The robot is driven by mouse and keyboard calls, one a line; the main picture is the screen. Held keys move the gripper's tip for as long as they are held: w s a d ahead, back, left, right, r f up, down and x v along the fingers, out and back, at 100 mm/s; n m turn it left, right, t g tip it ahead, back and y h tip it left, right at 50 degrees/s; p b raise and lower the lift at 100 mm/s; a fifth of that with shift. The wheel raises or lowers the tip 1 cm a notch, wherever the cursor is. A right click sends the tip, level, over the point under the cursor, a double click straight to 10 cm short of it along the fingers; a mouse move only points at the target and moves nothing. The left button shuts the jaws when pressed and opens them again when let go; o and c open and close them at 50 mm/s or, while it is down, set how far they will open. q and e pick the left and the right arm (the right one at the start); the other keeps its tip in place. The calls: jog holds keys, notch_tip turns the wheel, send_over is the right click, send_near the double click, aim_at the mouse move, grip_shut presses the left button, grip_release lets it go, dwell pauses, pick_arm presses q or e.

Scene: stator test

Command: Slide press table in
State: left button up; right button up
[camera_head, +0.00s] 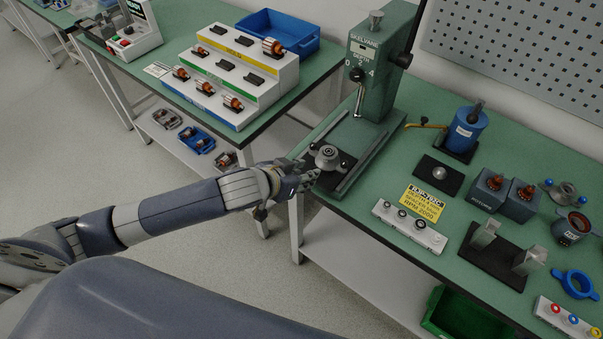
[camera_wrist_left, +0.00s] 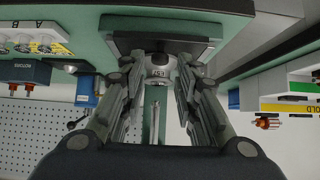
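The green arbor press (camera_head: 375,85) stands on the bench at the back. Its press table is a black plate (camera_head: 345,163) on the press base, between two grey rails, pulled toward the front end. A round metal fixture (camera_head: 327,157) sits on the plate. My left gripper (camera_head: 312,176) is at the front edge of the plate, just before the fixture. In the left wrist view, which is upside down, the fingers (camera_wrist_left: 157,75) are apart with the fixture (camera_wrist_left: 158,62) showing between them. Whether a finger touches it is unclear. My right gripper is not in view.
A white block with round pieces (camera_head: 409,228) and a yellow label (camera_head: 422,204) lie right of the press. A blue cylinder device (camera_head: 466,130) stands behind. A stepped rack of rotors (camera_head: 235,75) is on the left bench, with a gap between benches.

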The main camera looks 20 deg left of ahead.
pick_arm(q)
jog(key=shift+b+x, duration=0.75)
jog(key=shift+x, duration=1.55)
jog(key=shift+c, duration=0.3)
jog(key=c, duration=0.4)
jog(key=shift+c, duration=0.2)
